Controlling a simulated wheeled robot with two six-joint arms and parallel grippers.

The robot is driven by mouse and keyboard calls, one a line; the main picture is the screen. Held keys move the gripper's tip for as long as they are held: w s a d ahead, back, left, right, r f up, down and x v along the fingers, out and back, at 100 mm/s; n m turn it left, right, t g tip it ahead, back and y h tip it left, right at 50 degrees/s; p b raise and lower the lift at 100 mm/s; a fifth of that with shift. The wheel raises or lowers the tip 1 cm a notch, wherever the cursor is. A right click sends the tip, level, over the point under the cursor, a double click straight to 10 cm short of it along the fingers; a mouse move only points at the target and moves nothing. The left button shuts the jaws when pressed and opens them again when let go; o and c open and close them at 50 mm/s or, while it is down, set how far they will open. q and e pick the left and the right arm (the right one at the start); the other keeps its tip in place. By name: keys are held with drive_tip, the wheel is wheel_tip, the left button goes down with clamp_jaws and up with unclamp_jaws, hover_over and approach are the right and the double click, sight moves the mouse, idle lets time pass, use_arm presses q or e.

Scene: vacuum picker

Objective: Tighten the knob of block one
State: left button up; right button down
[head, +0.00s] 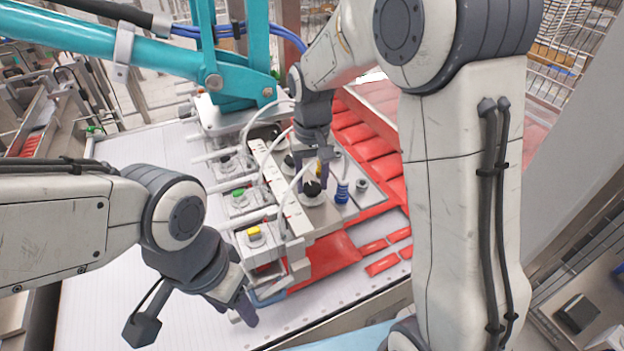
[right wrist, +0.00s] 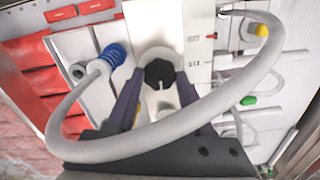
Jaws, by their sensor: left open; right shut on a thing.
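A black knob (head: 312,187) on a round white base sits on the near white block of the picker. In the right wrist view the black knob (right wrist: 159,73) lies between the fingertips. My right gripper (head: 311,175) points down from above and is shut on this knob; the right wrist view shows its fingers (right wrist: 158,90) on either side. My left gripper (head: 244,310) is open and empty, low at the picker's front left corner, apart from the knob.
A blue coiled fitting (head: 342,192) stands close right of the knob. White hoses arch over the blocks and cross in front of the right gripper. Yellow (head: 254,232) and green (head: 238,192) buttons lie to the left. Red packs (head: 382,168) lie to the right. A teal arm (head: 150,50) spans the back.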

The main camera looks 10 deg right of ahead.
sight(312, 186)
idle(0.3)
drive_tip(key=shift+c, duration=1.5)
unclamp_jaws()
drive_tip(key=shift+r, duration=0.1)
wheel_tip(312, 186, up, 10)
drive_tip(key=b, duration=0.2)
drive_tip(key=shift+r, duration=0.15)
